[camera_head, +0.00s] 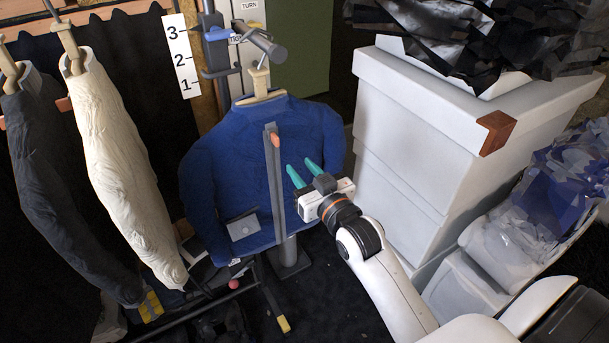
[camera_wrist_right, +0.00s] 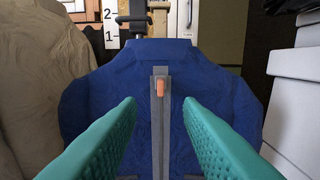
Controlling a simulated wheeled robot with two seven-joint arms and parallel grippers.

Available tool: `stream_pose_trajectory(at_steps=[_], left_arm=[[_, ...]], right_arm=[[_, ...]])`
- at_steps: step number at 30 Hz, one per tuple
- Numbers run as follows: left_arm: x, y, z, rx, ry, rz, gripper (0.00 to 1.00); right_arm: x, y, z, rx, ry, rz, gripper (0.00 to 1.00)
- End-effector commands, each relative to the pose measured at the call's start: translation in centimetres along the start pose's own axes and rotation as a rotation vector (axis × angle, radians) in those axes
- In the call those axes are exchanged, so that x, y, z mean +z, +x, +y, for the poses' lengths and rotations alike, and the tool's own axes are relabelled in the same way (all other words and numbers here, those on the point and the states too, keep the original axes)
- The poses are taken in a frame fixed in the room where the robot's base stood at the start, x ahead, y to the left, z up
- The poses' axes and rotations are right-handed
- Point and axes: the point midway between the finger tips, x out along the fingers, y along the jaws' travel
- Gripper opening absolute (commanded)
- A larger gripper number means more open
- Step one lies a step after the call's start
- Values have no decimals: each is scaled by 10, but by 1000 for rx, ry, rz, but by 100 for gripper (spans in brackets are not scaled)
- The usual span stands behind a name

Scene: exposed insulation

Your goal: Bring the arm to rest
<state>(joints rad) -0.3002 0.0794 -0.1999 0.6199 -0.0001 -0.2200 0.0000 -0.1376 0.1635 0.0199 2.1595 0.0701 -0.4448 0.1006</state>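My right gripper (camera_head: 304,173) has two green fingers spread apart, with nothing between them. It is in front of the right half of a blue jacket (camera_head: 230,180) that hangs on a stand. The jacket has a grey vertical strip (camera_head: 274,190) with an orange tab (camera_head: 275,140) near its top. In the right wrist view the green fingers (camera_wrist_right: 160,112) stand open on either side of the strip, and the orange tab (camera_wrist_right: 160,88) shows between and beyond them. I cannot tell the exact gap to the jacket. My left gripper is not in view.
A cream garment (camera_head: 122,165) and a dark garment (camera_head: 60,200) hang at the left. White boxes (camera_head: 420,130) are stacked at the right, with black crumpled material (camera_head: 470,35) on top. A numbered strip (camera_head: 182,58) and a post with a bar stand behind the jacket.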

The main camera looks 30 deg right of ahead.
Motion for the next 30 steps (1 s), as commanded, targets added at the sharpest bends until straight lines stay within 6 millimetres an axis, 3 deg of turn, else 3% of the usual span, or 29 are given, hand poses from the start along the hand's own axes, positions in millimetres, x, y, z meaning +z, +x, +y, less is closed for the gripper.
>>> stream_pose_trajectory(at_steps=[16,20,23,26,30], left_arm=[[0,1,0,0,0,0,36],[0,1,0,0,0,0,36],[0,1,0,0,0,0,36],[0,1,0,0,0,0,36],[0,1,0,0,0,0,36]], right_arm=[[0,-3,0,0,0,0,33],[-18,0,0,-1,0,34,33],[-63,4,0,-3,-1,120,33],[-134,3,1,-5,-4,252,33],[-240,-18,6,0,-12,450,33]])
